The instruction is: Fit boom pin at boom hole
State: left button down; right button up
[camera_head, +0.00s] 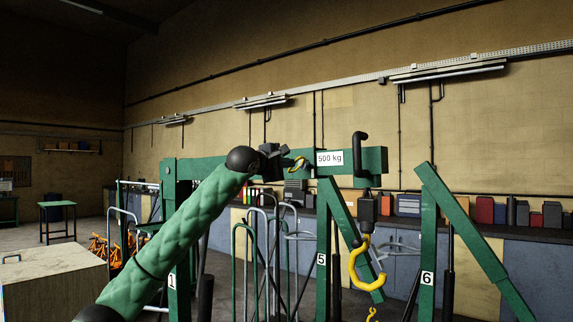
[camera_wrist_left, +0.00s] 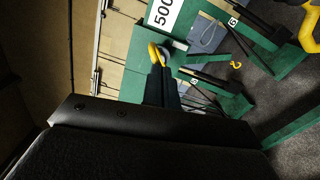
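My left gripper (camera_head: 283,152) is in front of the green boom (camera_head: 377,160), left of its white "500 kg" label. Its dark fingers (camera_wrist_left: 162,84) look closed together on a small piece with a yellow loop and some grey metal, which I take to be the boom pin (camera_head: 298,163). The yellow loop also shows at the fingertips in the left wrist view (camera_wrist_left: 154,52), close to the boom (camera_wrist_left: 190,52). Whether the pin touches the boom cannot be told. I cannot make out the boom hole. My right gripper is not in view.
A black bent handle (camera_head: 360,150) stands at the boom's right end. A yellow hook (camera_head: 356,265) hangs below it. Green numbered posts and slanted braces (camera_head: 428,260) stand nearby. A wooden box (camera_head: 55,280) is at lower left. Blue-fronted cabinets line the back wall.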

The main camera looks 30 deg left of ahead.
pick_arm(q)
jog(key=shift+w+d+p, duration=0.15)
jog(key=shift+w+p, duration=0.2)
jog(key=shift+w, duration=0.75)
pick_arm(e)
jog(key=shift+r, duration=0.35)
pick_arm(q)
jog(key=shift+f, duration=0.1)
jog(key=s+a+b, duration=0.1)
jog(key=s+b, duration=0.4)
jog(key=s, duration=0.5)
jog(key=shift+s, duration=0.35)
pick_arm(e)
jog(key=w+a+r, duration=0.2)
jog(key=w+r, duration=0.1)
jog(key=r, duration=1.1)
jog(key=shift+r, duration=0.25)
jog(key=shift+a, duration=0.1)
